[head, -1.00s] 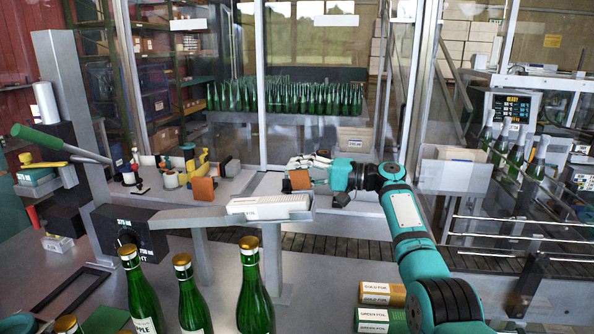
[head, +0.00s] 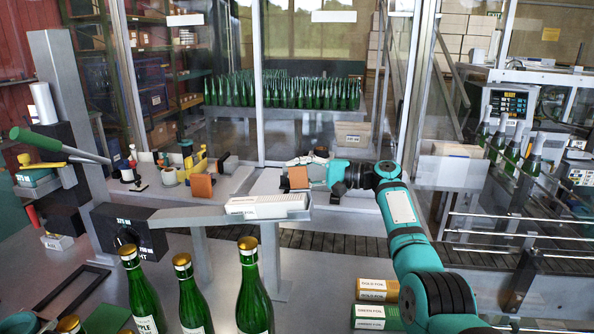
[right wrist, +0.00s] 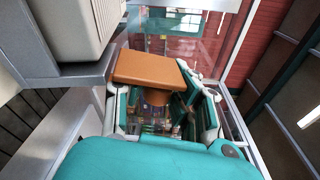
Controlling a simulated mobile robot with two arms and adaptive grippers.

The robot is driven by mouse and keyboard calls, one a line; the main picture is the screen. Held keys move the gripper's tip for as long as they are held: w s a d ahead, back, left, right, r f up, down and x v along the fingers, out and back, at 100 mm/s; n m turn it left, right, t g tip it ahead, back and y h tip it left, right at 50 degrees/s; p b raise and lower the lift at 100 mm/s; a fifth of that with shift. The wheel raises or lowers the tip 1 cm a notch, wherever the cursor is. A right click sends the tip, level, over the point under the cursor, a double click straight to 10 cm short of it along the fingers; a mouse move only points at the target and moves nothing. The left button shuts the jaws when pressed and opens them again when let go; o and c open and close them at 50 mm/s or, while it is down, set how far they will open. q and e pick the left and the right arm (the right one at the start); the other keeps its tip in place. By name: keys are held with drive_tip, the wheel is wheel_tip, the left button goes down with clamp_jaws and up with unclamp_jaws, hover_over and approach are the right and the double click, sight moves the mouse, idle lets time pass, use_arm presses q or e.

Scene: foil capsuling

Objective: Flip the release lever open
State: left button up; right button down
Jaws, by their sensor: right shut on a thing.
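At the left of the head view, a grey machine post (head: 62,95) carries a long lever with a green handle (head: 35,140). A yellow lever (head: 42,165) sits just below it. I cannot tell which is the release lever. My right gripper (head: 306,174) is far to the right of both, over the back bench. It is shut on a brown block (head: 298,177). In the right wrist view the block (right wrist: 150,68) shows a flat square top and a round part beneath, between the fingers (right wrist: 165,112). My left gripper is out of view.
A white box (head: 265,206) lies on a grey tray in the middle. Green bottles (head: 253,295) with gold caps stand in front. Foil boxes (head: 375,290) lie near my right arm. Another brown block (head: 203,188) and small tools stand on the back bench. Glass panels rise behind.

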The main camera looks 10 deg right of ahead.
drive_tip(key=shift+d, duration=0.15)
drive_tip(key=c, duration=1.1)
unclamp_jaws()
drive_tip(key=shift+d+f, duration=0.1)
drive_tip(key=shift+d, duration=0.1)
drive_tip(key=shift+o, duration=0.2)
drive_tip(key=shift+a, duration=0.15)
drive_tip(key=v, duration=1.2)
